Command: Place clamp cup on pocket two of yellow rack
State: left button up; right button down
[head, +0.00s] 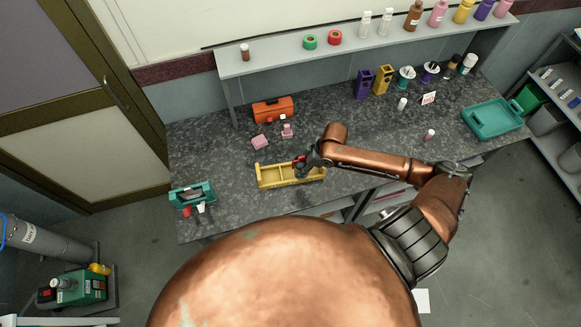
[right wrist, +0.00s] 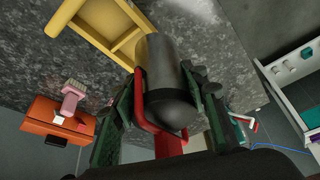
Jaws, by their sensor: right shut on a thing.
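The clamp cup (right wrist: 165,85) is a dark grey cylinder with a rounded end and a red clamp around it, seen large in the right wrist view. My right gripper (right wrist: 170,108) is shut on it, one finger on each side. The yellow rack (head: 272,179) stands near the table's front edge in the head view, with open pockets in a row. It also shows in the right wrist view (right wrist: 97,32), partly hidden by the cup. In the head view my right gripper (head: 306,162) is at the rack's right end. I cannot tell whether the cup touches the rack. My left gripper is not in view.
An orange box (head: 272,109) and small pink items (head: 260,142) lie behind the rack. A teal holder (head: 192,194) sits at the table's left front corner. A teal tray (head: 492,118) is at the far right. The counter between the rack and teal holder is clear.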

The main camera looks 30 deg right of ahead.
jog(key=w+f, duration=0.2)
jog(key=w+a+f, duration=0.1)
jog(key=w+f, duration=0.3)
jog(key=shift+w+a+f+p, duration=0.25)
jog(key=shift+w+f+p, duration=0.1)
jog(key=shift+w+f, duration=0.05)
notch_tip(320, 180, down, 2)
jog(key=shift+f+p, duration=0.1)
jog(key=shift+p, duration=0.35)
jog(key=shift+f, duration=0.35)
jog(key=shift+s+f, duration=0.1)
jog(key=c, duration=1.2)
grip_release()
jog(key=shift+o, duration=0.2)
